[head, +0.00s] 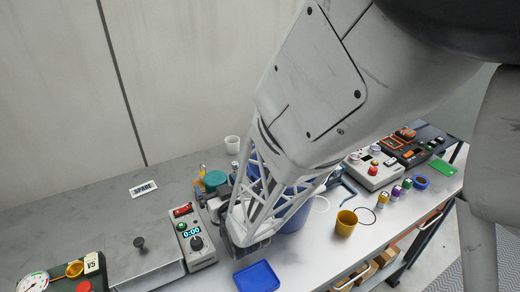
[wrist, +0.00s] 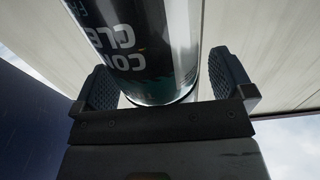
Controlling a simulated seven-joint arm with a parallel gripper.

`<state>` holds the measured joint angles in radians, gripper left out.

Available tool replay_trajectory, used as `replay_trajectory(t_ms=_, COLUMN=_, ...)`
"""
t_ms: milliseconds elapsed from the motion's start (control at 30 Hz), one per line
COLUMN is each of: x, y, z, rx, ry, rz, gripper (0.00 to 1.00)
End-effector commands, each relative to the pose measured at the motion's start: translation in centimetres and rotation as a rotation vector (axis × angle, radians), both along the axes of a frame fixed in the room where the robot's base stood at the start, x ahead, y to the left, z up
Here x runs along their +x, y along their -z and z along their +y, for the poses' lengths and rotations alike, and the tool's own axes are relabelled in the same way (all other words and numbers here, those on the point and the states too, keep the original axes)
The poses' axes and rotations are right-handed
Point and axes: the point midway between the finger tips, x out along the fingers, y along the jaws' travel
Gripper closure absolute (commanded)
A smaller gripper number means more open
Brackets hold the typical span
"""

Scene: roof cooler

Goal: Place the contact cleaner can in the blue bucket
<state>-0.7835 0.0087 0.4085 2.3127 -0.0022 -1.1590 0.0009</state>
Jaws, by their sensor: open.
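The contact cleaner can (wrist: 145,45) is a dark cylinder with pale lettering and a silver edge. It fills the upper middle of the wrist view, its end near the gripper's palm. My gripper (wrist: 163,80) is open, with one ridged finger on each side of the can. A narrow gap shows at the right finger; contact at the left finger is unclear. In the head view my arm hides the can and most of the gripper. The blue bucket (head: 294,217) stands on the bench, partly hidden behind my white lattice wrist section.
A blue tray (head: 257,277) lies in front of my gripper. A timer box (head: 196,244) stands to its left and a yellow cup (head: 346,223) to the right of the bucket. A white cup (head: 232,145) stands behind. Control boxes (head: 374,170) crowd the right end.

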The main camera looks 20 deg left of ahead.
Motion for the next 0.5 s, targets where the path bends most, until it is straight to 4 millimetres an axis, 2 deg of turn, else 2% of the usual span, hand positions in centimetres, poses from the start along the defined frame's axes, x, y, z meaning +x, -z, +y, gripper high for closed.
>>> replay_trajectory(t_ms=233, x=0.0, y=-0.01, z=0.0, rx=0.0, ry=0.0, rz=0.0, gripper=0.02)
replay_trajectory(t_ms=500, x=-0.01, y=0.0, z=-0.01, rx=0.0, ry=0.0, rz=0.0, gripper=0.44)
